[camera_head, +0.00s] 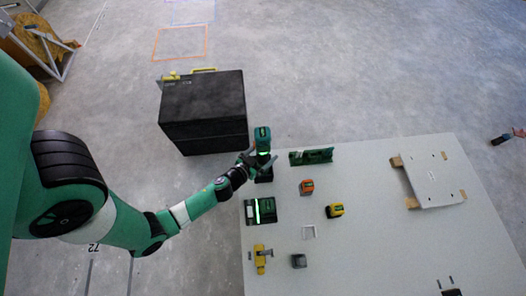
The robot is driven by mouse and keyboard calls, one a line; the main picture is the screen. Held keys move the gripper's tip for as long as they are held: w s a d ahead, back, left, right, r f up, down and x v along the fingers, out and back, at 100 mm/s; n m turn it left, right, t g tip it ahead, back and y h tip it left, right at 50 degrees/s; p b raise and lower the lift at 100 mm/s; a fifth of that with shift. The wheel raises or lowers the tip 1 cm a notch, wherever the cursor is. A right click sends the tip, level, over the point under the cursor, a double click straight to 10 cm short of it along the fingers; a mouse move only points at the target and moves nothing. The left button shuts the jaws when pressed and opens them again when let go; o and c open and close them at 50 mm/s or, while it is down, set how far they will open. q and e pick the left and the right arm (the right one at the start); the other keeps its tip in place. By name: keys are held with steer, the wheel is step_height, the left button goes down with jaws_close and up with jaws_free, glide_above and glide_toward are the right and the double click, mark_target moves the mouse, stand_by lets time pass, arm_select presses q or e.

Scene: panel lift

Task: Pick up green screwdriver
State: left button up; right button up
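The green screwdriver (262,138) stands upright at the top-left corner of the pale table, with a dark base at its lower end. My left gripper (256,160) reaches in from the left and is at the screwdriver's handle. The dark fingers overlap the handle in the picture, and I cannot tell whether they are closed on it or only around it. The middle of the handle is partly hidden by the gripper. My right gripper is not in view.
A large black case (204,108) stands left of the table (380,245). A green tool or holder (311,156), a charger-like box (260,210), orange (306,187) and yellow (334,211) blocks, and a yellow tool (261,258) are nearby. A white panel (433,180) lies right.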

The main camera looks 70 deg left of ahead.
arm_select(q)
steer(key=shift+s, duration=0.15)
jaws_close()
stand_by(0.4)
steer(key=shift+r, duration=0.2)
